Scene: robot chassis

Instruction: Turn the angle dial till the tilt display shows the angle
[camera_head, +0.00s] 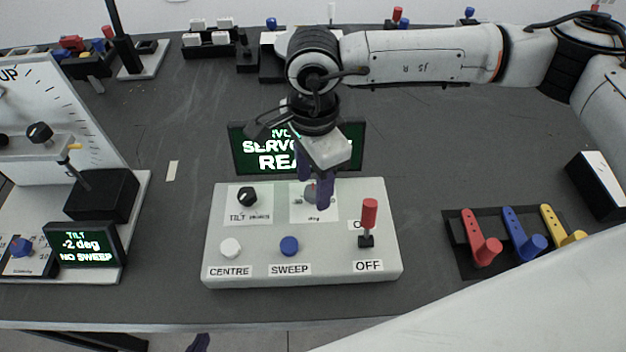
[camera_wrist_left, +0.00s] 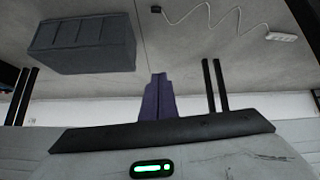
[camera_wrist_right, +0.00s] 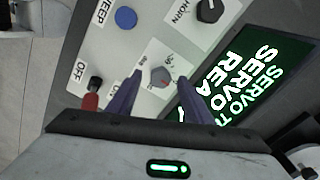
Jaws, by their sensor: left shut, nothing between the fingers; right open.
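The grey angle dial (camera_head: 311,194) sits on a white degree-marked plate on the control box (camera_head: 345,272), mostly hidden in the head view. In the right wrist view the dial (camera_wrist_right: 160,77) lies between the tips of my right gripper (camera_wrist_right: 158,92), which is open. From the head my right gripper (camera_head: 316,190) points down over the dial; I cannot tell whether the fingers touch it. The tilt display (camera_head: 84,243) at left reads -2 deg, NO SWEEP. My left gripper (camera_wrist_left: 157,97) is shut and empty; its tip (camera_head: 200,343) shows below the table's front edge.
The box also carries a black TILT/HORN selector (camera_head: 247,197), a white CENTRE button (camera_head: 231,247), a blue SWEEP button (camera_head: 289,245) and a red-handled switch (camera_head: 369,213) by OFF. A SERVO screen (camera_head: 250,150) stands behind. Red, blue and yellow levers (camera_head: 522,235) lie right.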

